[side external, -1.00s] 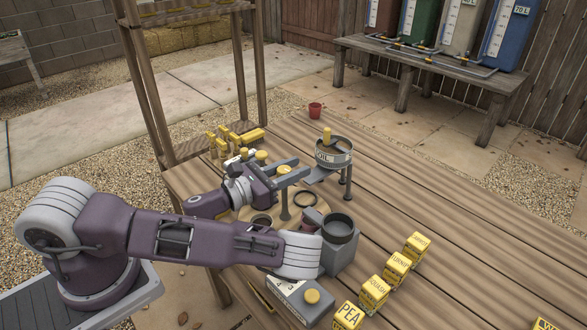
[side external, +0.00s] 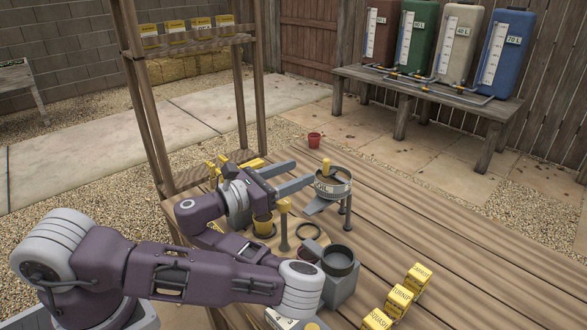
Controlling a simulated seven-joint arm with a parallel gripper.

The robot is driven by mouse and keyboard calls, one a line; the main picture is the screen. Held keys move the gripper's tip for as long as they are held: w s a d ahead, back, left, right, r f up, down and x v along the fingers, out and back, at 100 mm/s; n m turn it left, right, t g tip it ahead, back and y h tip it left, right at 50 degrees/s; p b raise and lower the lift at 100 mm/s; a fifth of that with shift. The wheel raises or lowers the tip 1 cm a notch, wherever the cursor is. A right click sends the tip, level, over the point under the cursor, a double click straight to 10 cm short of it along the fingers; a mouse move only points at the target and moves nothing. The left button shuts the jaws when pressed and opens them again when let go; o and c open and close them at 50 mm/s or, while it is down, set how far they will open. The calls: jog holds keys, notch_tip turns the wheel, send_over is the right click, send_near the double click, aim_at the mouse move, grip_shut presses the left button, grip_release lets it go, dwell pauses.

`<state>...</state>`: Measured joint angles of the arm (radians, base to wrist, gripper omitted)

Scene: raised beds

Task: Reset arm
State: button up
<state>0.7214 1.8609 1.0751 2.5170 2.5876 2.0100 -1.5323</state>
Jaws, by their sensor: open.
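My gripper (side external: 304,172) is open, its two grey fingers spread and pointing right above the table. Nothing shows between the fingers. Its fingertips are close to the left of a grey round sieve-like pan (side external: 333,184) on thin legs, with a yellow knob standing in it; I cannot tell if they touch. Below the gripper, a yellow pot (side external: 263,226) stands on a round wooden board, partly hidden by my arm. A grey post with a yellow top (side external: 284,225) stands beside it.
A grey block with a round cup (side external: 338,262) and several yellow seed boxes (side external: 397,300) stand at the front. A red cup (side external: 315,140) is at the far edge. A wooden shelf frame (side external: 145,100) rises behind my arm. The table's right side (side external: 480,235) is clear.

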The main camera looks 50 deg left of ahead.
notch_tip(320, 180, up, 3)
jog(key=shift+f, duration=0.1)
